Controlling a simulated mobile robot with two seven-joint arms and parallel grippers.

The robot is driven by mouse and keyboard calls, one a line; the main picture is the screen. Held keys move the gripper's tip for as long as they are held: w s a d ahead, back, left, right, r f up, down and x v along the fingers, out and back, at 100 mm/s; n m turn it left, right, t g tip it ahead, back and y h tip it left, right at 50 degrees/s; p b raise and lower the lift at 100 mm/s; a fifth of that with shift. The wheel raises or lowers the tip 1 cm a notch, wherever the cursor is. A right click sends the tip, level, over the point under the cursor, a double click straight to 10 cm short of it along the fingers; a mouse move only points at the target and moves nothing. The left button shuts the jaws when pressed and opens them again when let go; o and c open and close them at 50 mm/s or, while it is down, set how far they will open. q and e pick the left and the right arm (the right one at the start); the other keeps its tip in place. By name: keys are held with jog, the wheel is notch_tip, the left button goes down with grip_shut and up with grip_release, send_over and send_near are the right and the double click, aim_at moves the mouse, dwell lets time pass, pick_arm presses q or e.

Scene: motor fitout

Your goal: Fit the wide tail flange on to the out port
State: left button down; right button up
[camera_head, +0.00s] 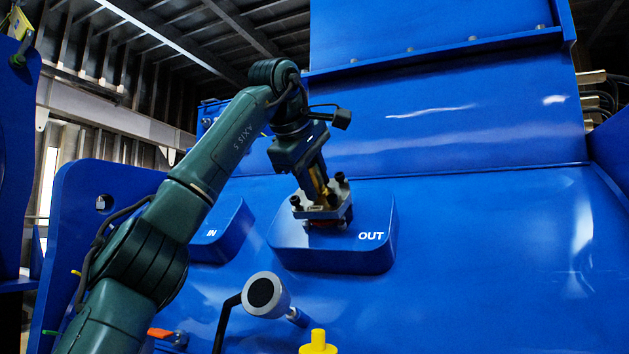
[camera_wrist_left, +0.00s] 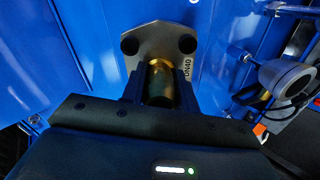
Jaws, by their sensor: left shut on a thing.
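My left gripper (camera_head: 321,188) is shut on the brass tail of the wide tail flange (camera_head: 312,213). In the left wrist view, the gripper (camera_wrist_left: 160,92) has its fingers on either side of the brass tail, and the grey flange plate (camera_wrist_left: 150,45) shows beyond with dark bolt heads and a "DN40" mark. The flange is at the out port block (camera_head: 290,242), marked "OUT", with black bolts standing up around it. The port face is mostly hidden under the flange, with a little red showing at its lower edge. I cannot tell whether they touch flush. My right gripper is out of view.
The blue "IN" block (camera_head: 222,232) stands left of the out block, partly behind my left arm. A grey round-faced fitting (camera_head: 265,295) on a black stalk and a yellow knob (camera_head: 318,342) are below. A large blue housing (camera_head: 450,100) rises behind.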

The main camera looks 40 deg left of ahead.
pick_arm(q)
jog(key=shift+w+a+f, duration=0.15)
jog(key=shift+w+f, duration=0.2)
jog(key=shift+w, duration=0.2)
dwell(0.7)
jog(key=c, duration=1.5)
grip_release()
jog(key=o, duration=0.4)
jog(key=shift+s, duration=0.1)
jog(key=shift+o, duration=0.5)
jog(key=shift+f, duration=0.3)
jog(key=v, duration=1.3)
jog(key=shift+r, duration=0.25)
